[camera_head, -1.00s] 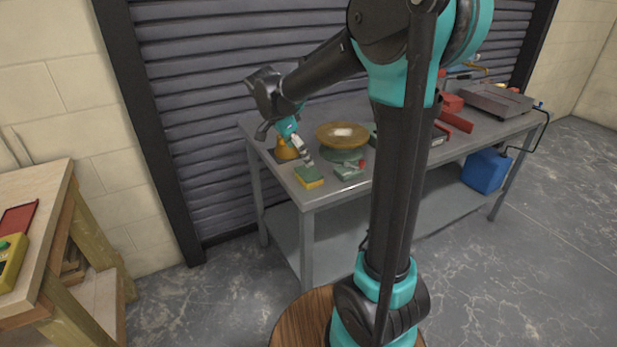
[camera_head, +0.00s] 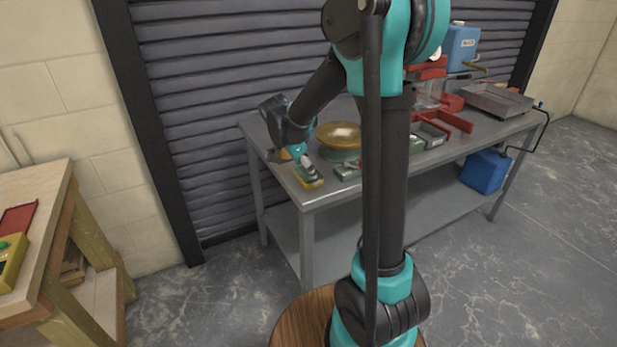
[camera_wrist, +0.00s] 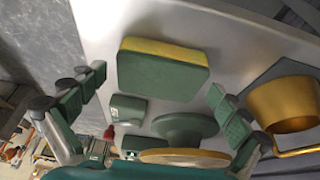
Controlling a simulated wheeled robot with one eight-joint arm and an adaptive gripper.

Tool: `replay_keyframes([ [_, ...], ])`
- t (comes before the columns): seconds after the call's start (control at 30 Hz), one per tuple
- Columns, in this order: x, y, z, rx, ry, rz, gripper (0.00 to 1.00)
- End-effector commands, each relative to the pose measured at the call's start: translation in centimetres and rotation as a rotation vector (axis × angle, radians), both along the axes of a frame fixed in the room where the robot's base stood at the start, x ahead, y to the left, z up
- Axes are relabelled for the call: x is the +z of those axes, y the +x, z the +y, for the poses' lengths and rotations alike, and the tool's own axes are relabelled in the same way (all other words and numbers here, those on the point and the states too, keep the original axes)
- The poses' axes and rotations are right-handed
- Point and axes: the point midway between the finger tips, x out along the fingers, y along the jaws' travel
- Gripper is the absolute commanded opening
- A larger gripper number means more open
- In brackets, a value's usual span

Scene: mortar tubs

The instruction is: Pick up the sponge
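The sponge (camera_wrist: 163,72) is a block with a green face and a yellow layer. In the wrist view it lies on the grey table top (camera_wrist: 225,30), between and beyond my two fingertips. My gripper (camera_wrist: 163,90) is open, with a green-padded finger on each side and clear space between each finger and the sponge. In the head view, my gripper (camera_head: 305,168) is low over the sponge (camera_head: 312,184) at the table's near left corner and covers part of it. I cannot tell from the head view whether they touch.
A gold bowl on a green base (camera_head: 339,134) stands behind the sponge. A small green box (camera_head: 347,173) sits just right of it. A gold pot (camera_wrist: 285,104) is on the right in the wrist view.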

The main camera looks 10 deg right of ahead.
Motion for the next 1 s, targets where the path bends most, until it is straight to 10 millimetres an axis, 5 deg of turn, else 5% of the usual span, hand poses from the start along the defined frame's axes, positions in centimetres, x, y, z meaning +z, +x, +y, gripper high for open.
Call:
replay_keyframes([
  [0.23,0.0,0.0,0.0,0.0,0.0,0.0,0.71],
  [0.73,0.7,0.0,0.0,0.0,0.0,0.0,0.71],
  [1.0,4.9,0.0,0.0,0.0,0.0,0.0,0.71],
])
